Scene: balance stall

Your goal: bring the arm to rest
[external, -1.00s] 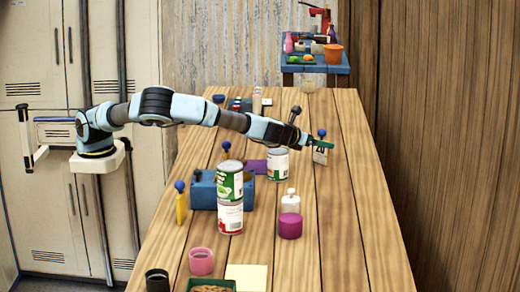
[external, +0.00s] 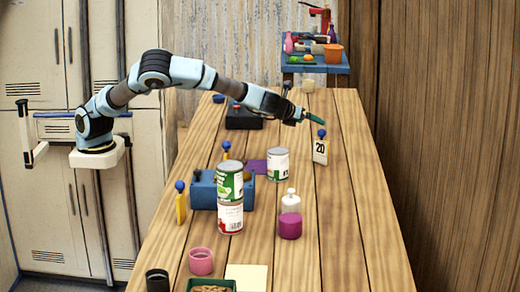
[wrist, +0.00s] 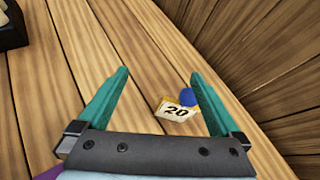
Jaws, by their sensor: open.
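My gripper (external: 314,119) is open and empty, held above the far right part of the table. A small tag marked 20 (external: 320,152) with a blue ball on top stands on the table below and a little right of my gripper. In the wrist view the tag (wrist: 175,110) shows beyond the fingers, near the right one, and apart from them.
Two stacked cans (external: 230,197), a blue box (external: 204,196), a single can (external: 278,164) and a purple-based bottle (external: 290,218) stand nearer on the wooden table (external: 345,245). A black box (external: 243,119) sits under my forearm. A wooden wall (external: 450,130) rises at the right.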

